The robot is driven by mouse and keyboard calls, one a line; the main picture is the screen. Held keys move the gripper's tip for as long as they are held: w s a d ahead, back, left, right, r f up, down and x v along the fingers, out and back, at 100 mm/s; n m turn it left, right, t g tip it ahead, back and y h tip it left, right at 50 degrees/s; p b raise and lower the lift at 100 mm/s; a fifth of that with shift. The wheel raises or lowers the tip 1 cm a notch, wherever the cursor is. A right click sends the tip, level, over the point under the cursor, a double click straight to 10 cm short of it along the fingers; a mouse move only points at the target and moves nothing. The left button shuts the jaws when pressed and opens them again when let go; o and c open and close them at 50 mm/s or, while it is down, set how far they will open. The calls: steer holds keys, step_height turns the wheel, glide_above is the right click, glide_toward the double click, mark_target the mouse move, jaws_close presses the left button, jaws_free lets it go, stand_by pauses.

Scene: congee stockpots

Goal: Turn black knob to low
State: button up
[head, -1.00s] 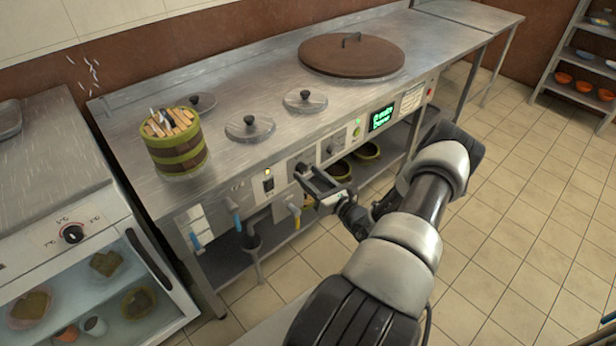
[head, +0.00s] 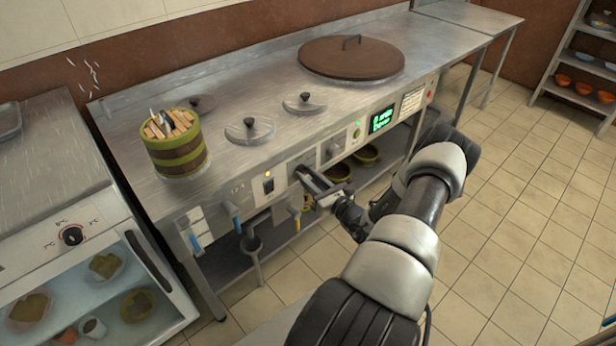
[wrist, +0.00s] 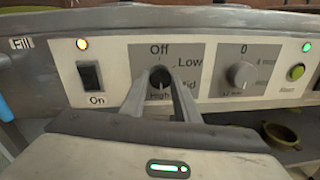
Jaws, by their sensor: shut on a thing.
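The black knob (wrist: 160,80) sits on a grey panel (wrist: 203,55) of the steel counter's front in the wrist view. Printed around it are Off at the top, Low at upper right, Mid at lower right and High below. My gripper (wrist: 161,84) is shut on the black knob, one finger on each side. A small light mark shows on the knob, but I cannot tell for sure which label it points to. In the head view my gripper (head: 304,172) reaches the counter front, and its fingers hide most of the knob.
Blue-handled (head: 232,217) and yellow-handled (head: 295,217) taps project below the panel.

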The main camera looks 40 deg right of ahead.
steer(key=n, duration=0.7)
steer(key=shift+f, duration=0.1)
steer(key=n, duration=0.7)
steer(key=shift+d+t+y, duration=0.15)
steer(key=shift+t+y, duration=0.15)
steer(key=n, duration=0.5)
steer(key=shift+n+y, duration=0.3)
steer(key=shift+n, duration=0.1)
steer(key=n, duration=0.4)
steer(key=shift+d+b, duration=0.1)
steer(key=shift+b, duration=0.3)
steer(key=shift+n, duration=0.4)
steer(key=o, duration=1)
steer(key=shift+o, duration=0.2)
steer(key=shift+s, duration=0.1)
